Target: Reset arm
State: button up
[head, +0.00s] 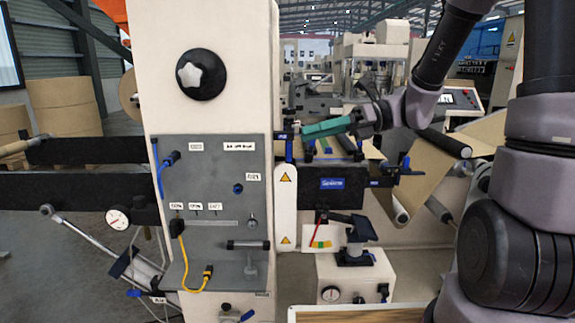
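My arm comes in from the right side of the head view. My gripper (312,130) has teal fingers that point left, toward the edge of the tall cream machine panel (205,110). It is raised above the dark block with the blue label (331,184). The fingers overlap from this angle, so I cannot tell whether they are apart or together. No held object can be made out between them.
The grey control plate (215,205) carries a blue cable, a yellow cable (182,265) and a lever. Brown paper (436,165) runs over rollers behind my arm. A cream box with a gauge (345,280) stands below. Large kraft rolls (65,105) stand at the left.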

jog(key=s+d+r+n+t+h, duration=0.3)
jog(key=d+n+h, duration=0.3)
jog(key=d+n, duration=0.3)
jog(key=s+d+r+n+t+h, duration=0.3)
jog(key=d+n+t+h, duration=0.3)
jog(key=d+n, duration=0.4)
jog(key=shift+r+t+h, duration=0.25)
jog(key=shift+t+h, duration=0.05)
jog(key=shift+h, duration=0.3)
dwell(0.5)
